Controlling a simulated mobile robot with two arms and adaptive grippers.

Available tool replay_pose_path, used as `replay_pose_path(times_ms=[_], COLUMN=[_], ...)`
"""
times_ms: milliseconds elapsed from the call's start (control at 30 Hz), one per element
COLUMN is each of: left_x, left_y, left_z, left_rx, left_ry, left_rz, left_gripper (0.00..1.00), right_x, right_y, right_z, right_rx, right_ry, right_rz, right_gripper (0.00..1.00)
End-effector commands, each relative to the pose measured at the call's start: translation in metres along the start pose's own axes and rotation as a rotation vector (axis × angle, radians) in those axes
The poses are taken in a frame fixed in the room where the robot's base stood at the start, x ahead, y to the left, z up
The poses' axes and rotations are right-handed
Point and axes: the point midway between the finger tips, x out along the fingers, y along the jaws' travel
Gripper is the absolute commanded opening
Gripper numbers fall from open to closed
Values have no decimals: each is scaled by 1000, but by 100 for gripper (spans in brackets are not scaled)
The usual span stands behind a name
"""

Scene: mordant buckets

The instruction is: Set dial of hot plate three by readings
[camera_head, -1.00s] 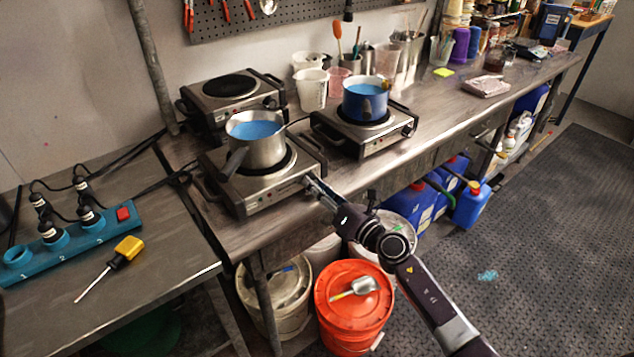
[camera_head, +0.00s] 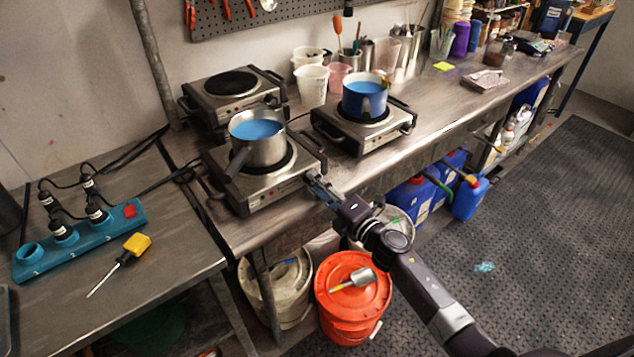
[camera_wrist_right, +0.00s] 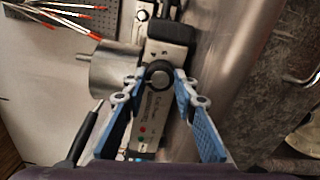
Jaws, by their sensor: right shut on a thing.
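Three hot plates stand on the bench: the front-left one (camera_head: 238,198), the right one (camera_head: 358,142) and the bare back-left one (camera_head: 217,112). A steel pot (camera_head: 258,152) with blue liquid sits on the front-left plate, and a blue pot (camera_head: 364,104) with blue liquid on the right one. My right gripper (camera_head: 314,180) is at the right end of the front-left plate's front panel. In the right wrist view, its blue fingers (camera_wrist_right: 158,82) are shut on the round dial (camera_wrist_right: 158,72). Readings and dial markings are too small to read. My left gripper is out of view.
A teal power strip (camera_head: 82,246) with plugs and a red switch lies on the left table, beside a yellow-handled screwdriver (camera_head: 136,245). Orange (camera_head: 352,307) and white (camera_head: 282,284) lidded buckets stand below the bench. Beakers (camera_head: 312,88) stand behind the plates.

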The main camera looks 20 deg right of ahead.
Motion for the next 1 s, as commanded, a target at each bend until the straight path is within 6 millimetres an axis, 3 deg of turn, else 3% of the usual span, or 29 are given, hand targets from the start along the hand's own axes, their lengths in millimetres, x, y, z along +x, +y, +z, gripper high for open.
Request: replay_pose_path(times_ms=[633, 667, 700, 800, 1000], left_x=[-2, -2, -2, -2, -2], left_y=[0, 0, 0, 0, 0], left_z=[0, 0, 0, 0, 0], left_rx=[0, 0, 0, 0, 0], left_ry=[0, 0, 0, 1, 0], left_rz=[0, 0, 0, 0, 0], left_gripper=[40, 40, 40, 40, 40], right_x=[0, 0, 0, 0, 0], right_y=[-2, -2, -2, -1, -2], right_z=[0, 0, 0, 0, 0], right_rx=[49, 49, 49, 49, 49], right_ry=[0, 0, 0, 0, 0], right_rz=[-3, -3, -3, -2, -3], right_gripper=[2, 28, 32, 44, 44])
